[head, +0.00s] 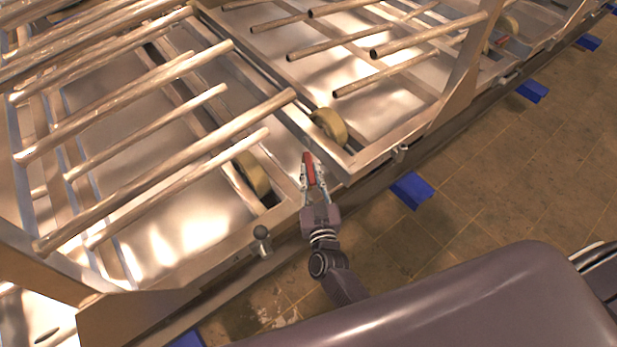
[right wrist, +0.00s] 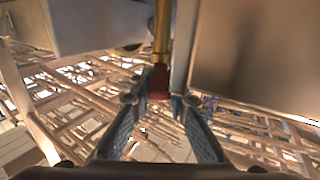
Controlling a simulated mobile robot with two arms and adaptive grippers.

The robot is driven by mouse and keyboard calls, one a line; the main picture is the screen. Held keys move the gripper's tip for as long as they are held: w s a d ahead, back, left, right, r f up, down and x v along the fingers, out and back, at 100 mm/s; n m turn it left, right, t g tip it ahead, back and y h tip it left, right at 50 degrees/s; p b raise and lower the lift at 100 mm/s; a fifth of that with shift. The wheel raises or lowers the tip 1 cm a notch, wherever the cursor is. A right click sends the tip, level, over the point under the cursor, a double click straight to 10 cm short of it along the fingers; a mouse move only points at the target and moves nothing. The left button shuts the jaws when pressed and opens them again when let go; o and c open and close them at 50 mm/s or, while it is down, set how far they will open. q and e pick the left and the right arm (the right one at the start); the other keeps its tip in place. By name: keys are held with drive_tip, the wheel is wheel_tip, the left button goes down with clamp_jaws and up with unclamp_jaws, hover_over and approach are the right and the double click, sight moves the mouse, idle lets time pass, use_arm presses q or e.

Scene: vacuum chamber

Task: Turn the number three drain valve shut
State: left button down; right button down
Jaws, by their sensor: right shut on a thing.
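A red valve handle (head: 308,168) stands at the front edge of the metal frame, near the middle of the head view. My right gripper (head: 313,184) reaches up to it from below, with a finger on either side, and is shut on it. In the right wrist view the red handle (right wrist: 159,82) lies between the fingertips of my right gripper (right wrist: 161,101), below a brass-coloured stem (right wrist: 161,42). No number on the valve can be read. My left gripper is not in view.
Metal rails (head: 170,170) and a frame beam (head: 375,153) surround the handle closely. Yellowish wheels (head: 329,125) sit behind it, and a round-topped knob (head: 262,240) stands to its left. Blue blocks (head: 411,190) lie along the frame's foot. The tiled floor (head: 480,180) at right is open.

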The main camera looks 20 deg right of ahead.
drive_tip(key=shift+a, duration=0.15)
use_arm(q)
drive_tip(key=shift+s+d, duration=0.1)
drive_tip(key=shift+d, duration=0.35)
use_arm(e)
drive_tip(key=c, duration=2.1)
unclamp_jaws()
drive_tip(key=shift+o, duration=1.3)
drive_tip(key=shift+s, duration=0.15)
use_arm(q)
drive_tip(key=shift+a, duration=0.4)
use_arm(e)
drive_tip(key=shift+s+a, duration=0.2)
drive_tip(key=shift+s, duration=0.95)
drive_tip(key=shift+s+a, duration=0.25)
drive_tip(key=shift+s, duration=0.95)
drive_tip(key=shift+s+a, duration=0.2)
drive_tip(key=shift+s, duration=0.95)
drive_tip(key=shift+c, duration=0.3)
